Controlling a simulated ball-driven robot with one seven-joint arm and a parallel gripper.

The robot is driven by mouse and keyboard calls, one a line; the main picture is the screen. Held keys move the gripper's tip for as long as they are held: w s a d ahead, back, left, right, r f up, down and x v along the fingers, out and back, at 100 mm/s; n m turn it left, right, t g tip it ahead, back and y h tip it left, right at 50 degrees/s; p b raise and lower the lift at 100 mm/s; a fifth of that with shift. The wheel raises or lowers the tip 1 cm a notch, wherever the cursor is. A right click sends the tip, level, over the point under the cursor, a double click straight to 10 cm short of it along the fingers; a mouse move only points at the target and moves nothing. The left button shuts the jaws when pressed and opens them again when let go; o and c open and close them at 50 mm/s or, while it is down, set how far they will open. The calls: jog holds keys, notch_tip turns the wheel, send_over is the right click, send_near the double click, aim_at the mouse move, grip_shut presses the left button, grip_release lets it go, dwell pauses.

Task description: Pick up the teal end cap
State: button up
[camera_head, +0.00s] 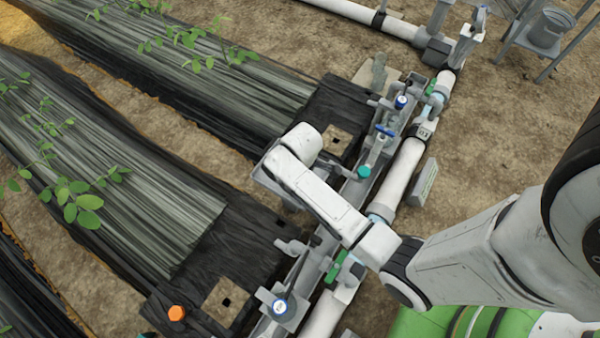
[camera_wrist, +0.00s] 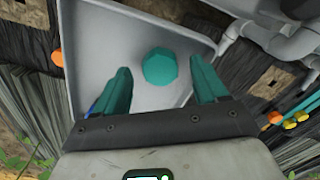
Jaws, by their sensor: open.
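The teal end cap (camera_wrist: 160,67) is a faceted, rounded piece lying in a grey tray (camera_wrist: 105,25) in the wrist view. My gripper (camera_wrist: 159,68) is open, with its two teal fingers on either side of the cap in the picture. Gaps show between the cap and both fingers; how far the cap lies beyond the fingertips is hard to tell. In the head view, the tray (camera_head: 262,178) shows partly under my white arm, which hides the cap and fingers.
A pipe rail with valves (camera_head: 385,130) runs beside the tray. A teal round piece (camera_head: 364,172) sits on it. An orange piece (camera_head: 176,313) is on black sheeting at lower left. Orange and yellow pieces (camera_wrist: 290,123) lie right of the tray. Raised tray walls surround the cap.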

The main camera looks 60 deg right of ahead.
jog(key=shift+f, duration=0.6)
jog(key=shift+r, duration=0.1)
jog(key=shift+c, duration=0.3)
jog(key=c, duration=1.1)
